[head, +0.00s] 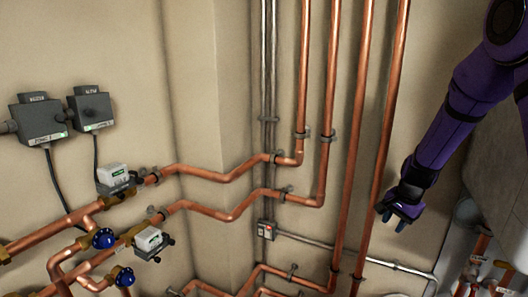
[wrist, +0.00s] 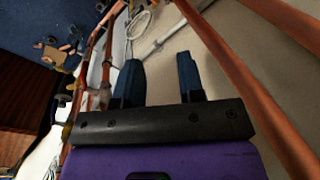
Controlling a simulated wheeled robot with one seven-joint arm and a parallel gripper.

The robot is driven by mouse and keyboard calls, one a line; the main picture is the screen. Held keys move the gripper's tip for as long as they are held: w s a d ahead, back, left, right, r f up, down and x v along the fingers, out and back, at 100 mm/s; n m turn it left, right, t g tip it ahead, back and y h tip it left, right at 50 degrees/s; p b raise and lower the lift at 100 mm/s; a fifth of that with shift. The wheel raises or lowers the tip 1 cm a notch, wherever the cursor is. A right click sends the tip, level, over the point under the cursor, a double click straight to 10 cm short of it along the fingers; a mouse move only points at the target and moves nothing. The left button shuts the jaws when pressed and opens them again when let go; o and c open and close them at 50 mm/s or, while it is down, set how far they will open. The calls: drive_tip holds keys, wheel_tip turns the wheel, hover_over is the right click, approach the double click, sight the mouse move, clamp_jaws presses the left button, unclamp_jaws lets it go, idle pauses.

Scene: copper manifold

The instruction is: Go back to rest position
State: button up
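My gripper (head: 395,220) hangs at the right of the head view, at the end of my purple arm, in front of the vertical copper pipes. In the wrist view its two dark blue fingers (wrist: 160,80) stand apart with nothing between them. The gap between them shows only the beige wall and part of a grey conduit. The gripper is open and empty. A copper pipe (wrist: 219,50) passes close by the right finger in the wrist view; I cannot tell whether they touch.
Vertical copper pipes (head: 347,140) run along the beige wall left of my arm. Grey boxes (head: 40,118), white-topped meters (head: 148,239) and blue valve handles (head: 104,238) sit at the left. More pipework stands at the lower right.

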drive_tip(key=s+a+r+n+t, duration=0.1)
drive_tip(key=s+a+r+n, duration=0.2)
drive_tip(key=s+r, duration=0.5)
drive_tip(key=s+a+r+n+t, duration=0.1)
drive_tip(key=s+a+r+n, duration=0.3)
drive_tip(key=r, duration=0.7)
drive_tip(key=s+r+n, duration=0.2)
drive_tip(key=s+r, duration=0.1)
drive_tip(key=s, duration=0.7)
drive_tip(key=s+r+n+t+h, duration=0.1)
drive_tip(key=s+r+n, duration=0.1)
drive_tip(key=s, duration=0.8)
drive_tip(key=shift+s+a+r, duration=0.3)
drive_tip(key=shift+r, duration=0.4)
